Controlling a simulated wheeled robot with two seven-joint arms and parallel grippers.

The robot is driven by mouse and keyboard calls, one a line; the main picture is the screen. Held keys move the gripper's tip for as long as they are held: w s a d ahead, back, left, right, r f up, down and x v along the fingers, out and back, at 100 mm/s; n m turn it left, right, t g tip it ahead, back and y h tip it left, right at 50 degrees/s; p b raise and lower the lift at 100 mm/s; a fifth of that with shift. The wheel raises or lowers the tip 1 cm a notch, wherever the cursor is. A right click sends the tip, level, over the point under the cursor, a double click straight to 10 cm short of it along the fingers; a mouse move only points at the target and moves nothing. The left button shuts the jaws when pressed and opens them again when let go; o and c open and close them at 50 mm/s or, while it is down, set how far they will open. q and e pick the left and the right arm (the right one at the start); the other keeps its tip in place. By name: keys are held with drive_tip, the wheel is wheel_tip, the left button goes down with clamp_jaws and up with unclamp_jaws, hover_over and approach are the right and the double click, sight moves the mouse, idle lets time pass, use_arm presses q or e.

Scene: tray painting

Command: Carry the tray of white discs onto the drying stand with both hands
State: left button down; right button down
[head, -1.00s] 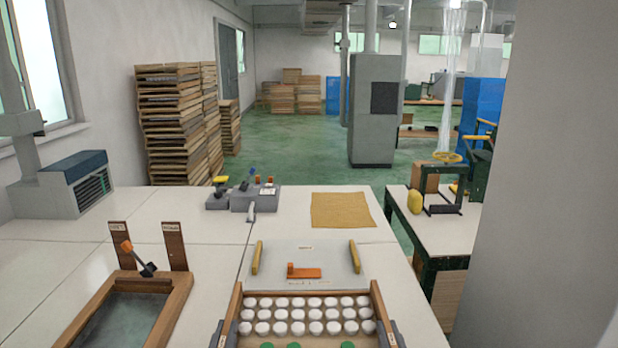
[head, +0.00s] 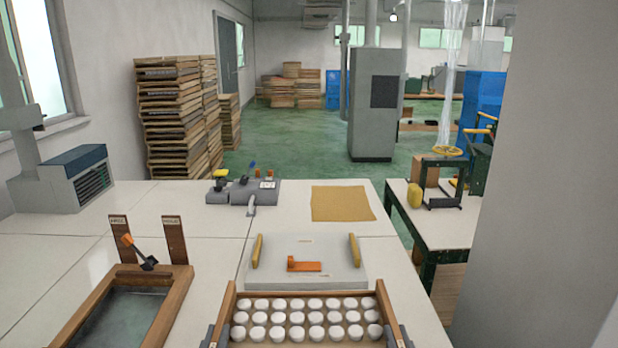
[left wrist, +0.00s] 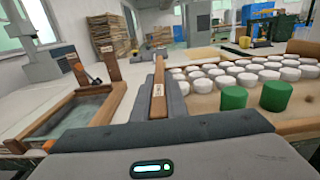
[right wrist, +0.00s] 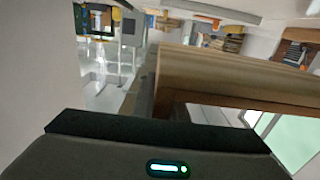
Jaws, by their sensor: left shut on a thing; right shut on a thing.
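The wooden tray (head: 310,294) holds rows of white discs (head: 305,319) and fills the bottom middle of the head view; its near edge is cut off. My left gripper (head: 211,336) is shut on its left side, and my right gripper (head: 402,336) on its right side. In the left wrist view, my left gripper (left wrist: 160,92) grips a wooden rail, with white discs and green discs (left wrist: 233,97) beside it. The right wrist view shows the tray's wooden side (right wrist: 235,75) close up. A pale stand (head: 345,272), seemingly the drying stand, lies just beyond the tray.
The stand has yellow uprights (head: 257,251) at both sides and an orange piece (head: 304,265) in its middle. A wooden-framed basin (head: 183,285) is at the left. A tan sheet (head: 342,203) and a grey device (head: 243,192) lie farther back. A pale column (head: 550,180) stands at right.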

use_arm(q)
drive_tip(key=shift+r, duration=0.2)
use_arm(e)
drive_tip(key=shift+r, duration=0.2)
